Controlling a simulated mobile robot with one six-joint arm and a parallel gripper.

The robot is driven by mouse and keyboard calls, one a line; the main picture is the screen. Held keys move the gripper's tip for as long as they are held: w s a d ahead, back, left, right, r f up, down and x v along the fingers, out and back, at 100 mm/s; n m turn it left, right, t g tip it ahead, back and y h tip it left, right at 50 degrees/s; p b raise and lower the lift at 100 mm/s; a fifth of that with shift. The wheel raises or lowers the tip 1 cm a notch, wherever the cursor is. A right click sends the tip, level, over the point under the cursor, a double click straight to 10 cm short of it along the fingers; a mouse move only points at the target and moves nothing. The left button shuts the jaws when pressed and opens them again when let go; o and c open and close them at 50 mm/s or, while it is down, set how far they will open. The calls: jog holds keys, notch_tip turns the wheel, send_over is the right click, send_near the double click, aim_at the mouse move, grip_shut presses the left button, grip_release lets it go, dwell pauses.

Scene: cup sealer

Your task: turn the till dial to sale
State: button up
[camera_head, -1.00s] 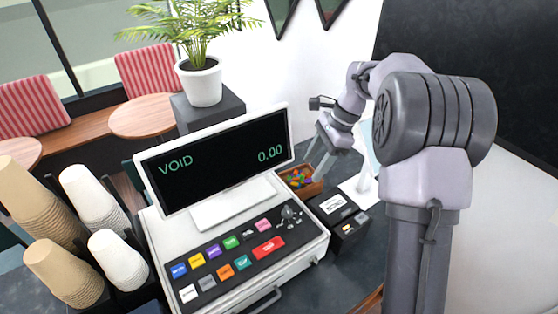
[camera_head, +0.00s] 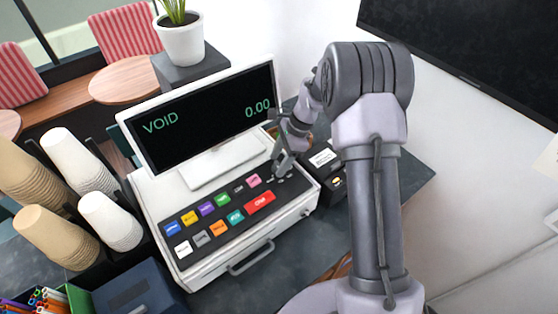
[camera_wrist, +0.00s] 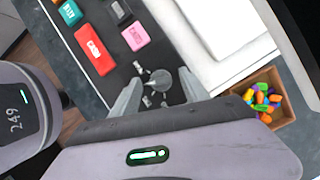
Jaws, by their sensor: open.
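The till (camera_head: 180,262) stands on the dark counter with its screen (camera_head: 210,115) reading VOID and 0.00. The till dial (camera_wrist: 159,80) is a small grey knob with a pointer, on the dark key panel beside the pink key. Small marks lie around it, too small to read. My gripper (camera_wrist: 158,88) is open, its two fingers on either side of the dial in the wrist view. I cannot tell whether they touch it. In the head view my gripper (camera_head: 280,165) hides most of the dial.
Coloured keys, including a large red one (camera_head: 260,202), lie left of the dial. A wooden box of coloured pieces (camera_wrist: 270,98) and a black card device (camera_head: 327,165) stand to the right. Cup stacks (camera_head: 72,160) stand at the left.

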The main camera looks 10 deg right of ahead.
jog(key=shift+c, duration=0.4)
grip_shut()
jog(key=n, duration=0.2)
jog(key=n+g+p, duration=0.1)
jog(key=n, duration=0.1)
jog(key=shift+w+r+g, duration=0.1)
jog(key=shift+w+g, duration=0.05)
jog(key=shift+g, duration=0.15)
jog(key=shift+w+a+n+g+h+p, duration=0.1)
jog(key=shift+n+g+h+p, duration=0.35)
jog(key=shift+n, duration=0.65)
jog(key=shift+n+g+h+p, duration=0.2)
jog(key=shift+n+p, duration=0.3)
jog(key=shift+n, duration=0.9)
jog(key=shift+o, duration=0.4)
grip_release()
